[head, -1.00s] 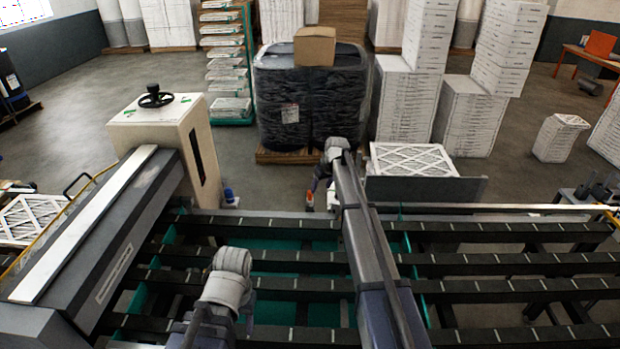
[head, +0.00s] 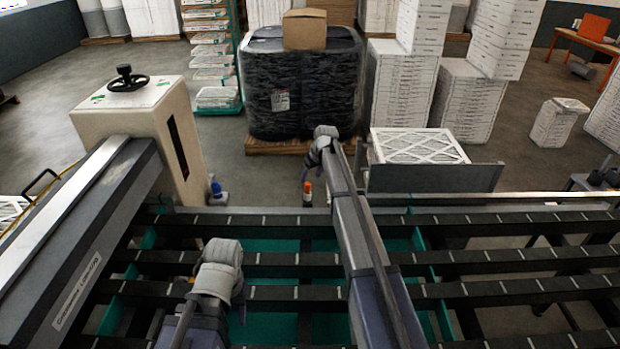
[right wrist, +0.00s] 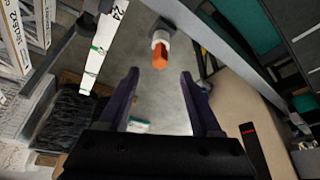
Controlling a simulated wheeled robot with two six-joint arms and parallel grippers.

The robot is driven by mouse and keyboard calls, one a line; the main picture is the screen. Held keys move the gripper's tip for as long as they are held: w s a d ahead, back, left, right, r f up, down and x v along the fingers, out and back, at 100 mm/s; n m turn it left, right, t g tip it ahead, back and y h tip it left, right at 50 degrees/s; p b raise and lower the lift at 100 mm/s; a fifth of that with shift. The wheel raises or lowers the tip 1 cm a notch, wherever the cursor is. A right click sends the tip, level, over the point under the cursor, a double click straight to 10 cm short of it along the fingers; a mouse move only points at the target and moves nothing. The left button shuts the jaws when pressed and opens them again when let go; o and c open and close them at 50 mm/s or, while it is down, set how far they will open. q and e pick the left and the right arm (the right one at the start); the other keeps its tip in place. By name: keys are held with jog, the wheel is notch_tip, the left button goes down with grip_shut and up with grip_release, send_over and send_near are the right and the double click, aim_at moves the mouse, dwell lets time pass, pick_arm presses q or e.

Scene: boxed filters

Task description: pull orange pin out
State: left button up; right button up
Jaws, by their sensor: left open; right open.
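The orange pin (head: 307,187) stands at the far edge of the roller frame, seen small in the head view. In the right wrist view the orange pin (right wrist: 160,56) sticks out of a pale collar (right wrist: 160,38) on a grey rail. My right gripper (right wrist: 161,77) is open, its two dark purple fingers apart with the pin's end lined up with the gap between them. No contact shows. In the head view my right gripper (head: 307,172) is just above the pin, partly hidden by its wrist. My left gripper (head: 241,312) is low over the rollers, its fingers mostly hidden by its wrist.
A blue knob (head: 216,188) sits left of the pin, beside a beige cabinet with a black handwheel (head: 124,79). A grey panel (head: 435,178) with a white filter (head: 415,146) stands to the right. Dark rollers (head: 520,262) span the front. A wrapped pallet stands behind.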

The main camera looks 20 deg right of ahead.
aim_at(308, 184)
pick_arm(q)
jog(key=shift+w+f, duration=0.1)
jog(key=shift+f, duration=0.05)
pick_arm(e)
jog(key=shift+w+f, duration=0.1)
jog(key=shift+f, duration=0.05)
pick_arm(q)
notch_tip(308, 184, down, 7)
jog(key=b, duration=0.7)
jog(key=shift+f, duration=0.1)
pick_arm(e)
jog(key=x, duration=0.7)
jog(key=shift+w+a+f, duration=0.1)
jog(key=shift+w+f, duration=0.05)
jog(key=shift+f, duration=0.2)
grip_shut()
pick_arm(q)
jog(key=shift+r, duration=0.2)
pick_arm(e)
jog(key=shift+r, duration=0.2)
pick_arm(q)
notch_tip(308, 184, up, 6)
jog(key=p, duration=0.6)
pick_arm(e)
jog(key=shift+r, duration=3.1)
